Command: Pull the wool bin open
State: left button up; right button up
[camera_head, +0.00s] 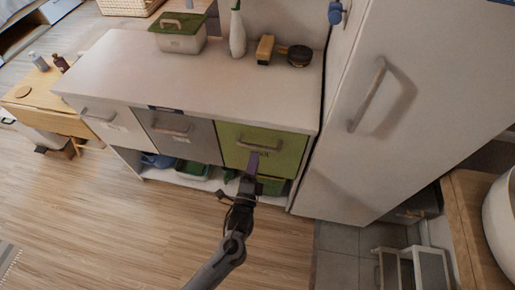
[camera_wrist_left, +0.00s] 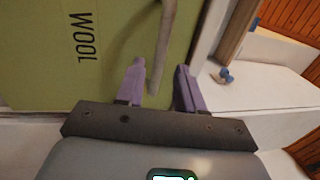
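The wool bin is the green front (camera_head: 285,148) at the right end of the white cabinet, and it looks closed. Its label reads WOOL in the left wrist view, where the green front (camera_wrist_left: 45,60) fills the left side. Its bar handle (camera_head: 258,147) runs across the upper front; in the left wrist view the handle (camera_wrist_left: 164,40) reaches down between my fingers. My left gripper (camera_head: 253,160) is in front of the bin, just below the handle. In the left wrist view the purple fingers of my left gripper (camera_wrist_left: 160,72) are apart, one either side of the handle. My right gripper is not in view.
A grey bin (camera_head: 180,138) and a white bin (camera_head: 112,125) sit left of the green one. A tall white door with a handle (camera_head: 367,95) stands close on the right. A lidded box (camera_head: 180,40) and spray bottle (camera_head: 237,35) stand on the cabinet. Floor in front is clear.

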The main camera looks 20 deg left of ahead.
aim_at(258, 147)
pick_arm(q)
jog(key=shift+b+x, duration=0.7)
jog(key=shift+x, duration=2.35)
jog(key=shift+d, duration=0.1)
grip_shut()
